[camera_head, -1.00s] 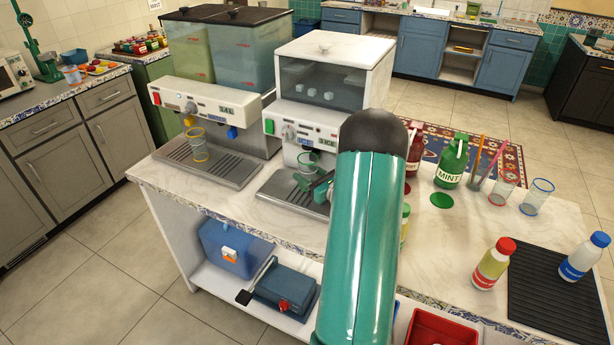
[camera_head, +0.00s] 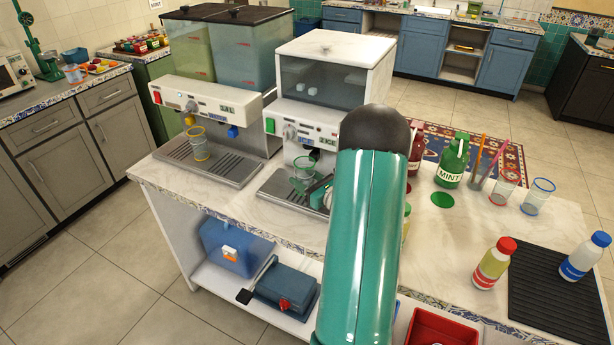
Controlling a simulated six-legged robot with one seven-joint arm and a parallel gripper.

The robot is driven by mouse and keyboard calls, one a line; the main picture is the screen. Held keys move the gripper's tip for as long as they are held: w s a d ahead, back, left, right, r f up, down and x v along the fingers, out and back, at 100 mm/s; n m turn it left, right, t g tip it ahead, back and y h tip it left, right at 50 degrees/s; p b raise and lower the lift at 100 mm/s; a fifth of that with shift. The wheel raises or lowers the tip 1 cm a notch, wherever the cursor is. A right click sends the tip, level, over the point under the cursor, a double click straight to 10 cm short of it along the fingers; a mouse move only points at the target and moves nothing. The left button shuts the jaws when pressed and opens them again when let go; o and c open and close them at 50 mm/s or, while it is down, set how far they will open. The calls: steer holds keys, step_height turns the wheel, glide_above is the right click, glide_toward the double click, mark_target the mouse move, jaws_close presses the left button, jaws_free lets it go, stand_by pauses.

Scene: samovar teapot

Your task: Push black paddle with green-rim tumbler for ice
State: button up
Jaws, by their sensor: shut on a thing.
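The ice machine (camera_head: 335,70) is a white dispenser with a dark see-through bin holding a few ice cubes. The black paddle (camera_head: 315,154) shows as a small dark part under its front panel. The green-rim tumbler (camera_head: 303,173) is clear glass and stands roughly upright just below the paddle, over the drip tray; whether it touches the tray or paddle is unclear. My gripper (camera_head: 318,190) is at the tumbler's lower right, shut on it. My teal arm hides much of the gripper and the machine's right side.
A drink dispenser (camera_head: 215,105) with a yellow-rim tumbler (camera_head: 198,143) stands to the left. A green mint bottle (camera_head: 453,160), red-rim tumbler (camera_head: 503,187) and blue-rim tumbler (camera_head: 537,196) stand right of my arm. Two capped bottles are near a black mat (camera_head: 560,300).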

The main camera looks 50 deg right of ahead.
steer(key=shift+s+a, duration=0.25)
steer(key=shift+a, duration=0.6)
steer(key=shift+s+a, duration=0.45)
steer(key=shift+a, duration=1.15)
steer(key=shift+s+a, duration=0.45)
steer(key=shift+a, duration=1.15)
steer(key=shift+s+a, duration=0.45)
steer(key=shift+a, duration=1.15)
steer(key=shift+a, duration=0.15)
steer(key=shift+w+d, duration=0.6)
steer(key=shift+d, duration=1.55)
steer(key=shift+w+d, duration=0.6)
steer(key=shift+d, duration=1.5)
steer(key=shift+w+d, duration=0.6)
steer(key=shift+d, duration=1.55)
steer(key=shift+w+d, duration=0.25)
steer(key=shift+d, duration=0.75)
steer(key=shift+a, duration=0.1)
steer(key=shift+s+a, duration=0.25)
steer(key=shift+a, duration=0.55)
steer(key=shift+s+a, duration=0.2)
steer(key=shift+a, duration=0.55)
steer(key=shift+s+a, duration=0.25)
steer(key=shift+a, duration=0.55)
